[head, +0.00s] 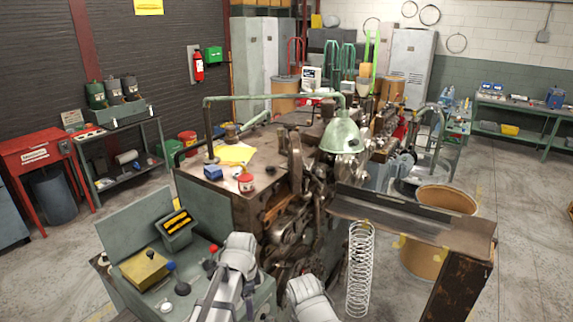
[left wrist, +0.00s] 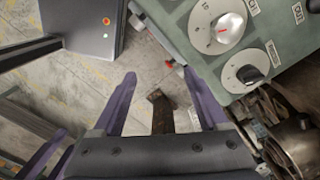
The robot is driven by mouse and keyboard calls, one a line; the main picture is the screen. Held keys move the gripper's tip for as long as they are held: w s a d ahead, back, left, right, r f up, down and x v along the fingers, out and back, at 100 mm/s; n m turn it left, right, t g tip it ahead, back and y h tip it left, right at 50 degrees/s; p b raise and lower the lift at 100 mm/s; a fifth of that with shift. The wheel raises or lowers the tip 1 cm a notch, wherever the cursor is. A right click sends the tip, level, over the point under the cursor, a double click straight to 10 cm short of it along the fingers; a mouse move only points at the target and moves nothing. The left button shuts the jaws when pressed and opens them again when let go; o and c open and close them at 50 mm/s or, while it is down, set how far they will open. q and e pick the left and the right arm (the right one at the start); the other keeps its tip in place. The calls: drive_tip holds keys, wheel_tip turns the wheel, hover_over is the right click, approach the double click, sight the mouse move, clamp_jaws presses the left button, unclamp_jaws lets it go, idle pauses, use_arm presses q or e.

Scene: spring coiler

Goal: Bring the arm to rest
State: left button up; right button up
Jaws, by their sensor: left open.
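My left arm (head: 228,275) shows at the bottom middle of the head view, in front of the spring coiler (head: 290,190). Its fingers cannot be made out there. In the left wrist view my left gripper (left wrist: 159,76) has two purple fingers spread wide, with nothing held between them. A dark brown piece (left wrist: 161,112) shows in the gap between the fingers; I cannot tell how far beyond them it lies. The green-grey control panel with two dials (left wrist: 225,42) is just right of the fingers. My right gripper cannot be made out.
A coiled wire spring (head: 360,270) hangs below the metal trough (head: 410,215) on the right. An orange-brown drum (head: 446,200) stands behind it. A grey control cabinet (head: 140,225) is left of my arm. A dark box with an orange button (left wrist: 85,25) stands on the floor.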

use_arm(q)
drive_tip(key=s+d+f+n+b, duration=0.2)
drive_tip(key=s+f+n+b, duration=0.2)
drive_tip(key=s, duration=0.3)
drive_tip(key=s+d+f+n+y+b, duration=0.1)
drive_tip(key=s+d+f+n+b, duration=0.2)
drive_tip(key=s+f+n+b, duration=0.2)
drive_tip(key=shift+s+d+f+n, duration=0.25)
drive_tip(key=shift+s+n, duration=0.45)
drive_tip(key=shift+s, duration=0.5)
